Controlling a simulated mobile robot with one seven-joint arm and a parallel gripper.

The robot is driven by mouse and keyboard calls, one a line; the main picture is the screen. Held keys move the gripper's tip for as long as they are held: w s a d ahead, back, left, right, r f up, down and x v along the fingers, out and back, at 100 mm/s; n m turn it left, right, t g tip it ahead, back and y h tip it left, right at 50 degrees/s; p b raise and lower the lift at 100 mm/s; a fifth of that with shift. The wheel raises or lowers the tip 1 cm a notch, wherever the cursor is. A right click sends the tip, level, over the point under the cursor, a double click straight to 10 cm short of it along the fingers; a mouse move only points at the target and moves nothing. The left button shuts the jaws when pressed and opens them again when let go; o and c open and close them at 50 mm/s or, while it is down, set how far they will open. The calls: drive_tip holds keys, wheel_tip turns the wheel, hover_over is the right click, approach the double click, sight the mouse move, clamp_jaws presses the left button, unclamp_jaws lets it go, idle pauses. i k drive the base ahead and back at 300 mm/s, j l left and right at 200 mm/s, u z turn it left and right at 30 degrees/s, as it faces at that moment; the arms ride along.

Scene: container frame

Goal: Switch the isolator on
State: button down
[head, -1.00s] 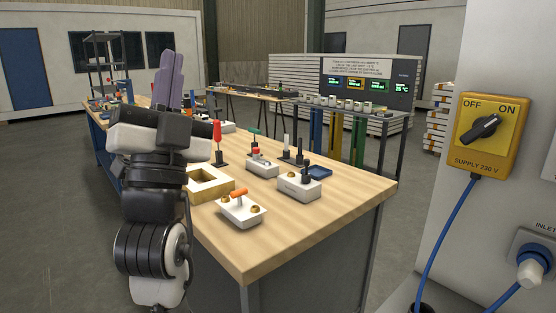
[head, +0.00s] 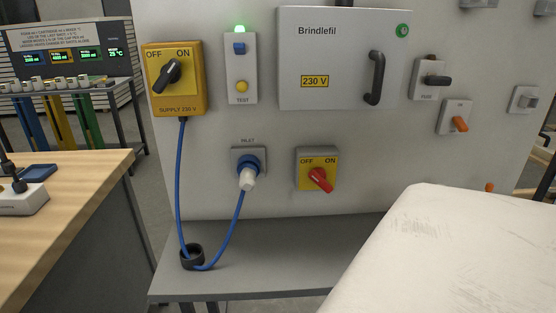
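Two rotary switches marked OFF and ON are on the pale panel. A small yellow switch with a red handle (head: 320,178) is low in the middle. The handle slants from upper left to lower right, its upper end towards OFF. A larger yellow supply box (head: 187,100), marked SUPPLY 230 V, is at upper left. Its black knob (head: 168,76) slants from lower left to upper right, towards ON. No label says which one is the isolator. My gripper is out of view now.
A blue cable runs from the supply box to the inlet plug (head: 248,172). A grey cabinet door (head: 335,45) with a black handle is above. A green lamp (head: 239,29) is lit. A large pale object (head: 450,255) fills the lower right. A wooden bench (head: 75,190) is at left.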

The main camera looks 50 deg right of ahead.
sight(318, 175)
drive_tip(key=k+z, duration=0.1)
drive_tip(key=z, duration=1.55)
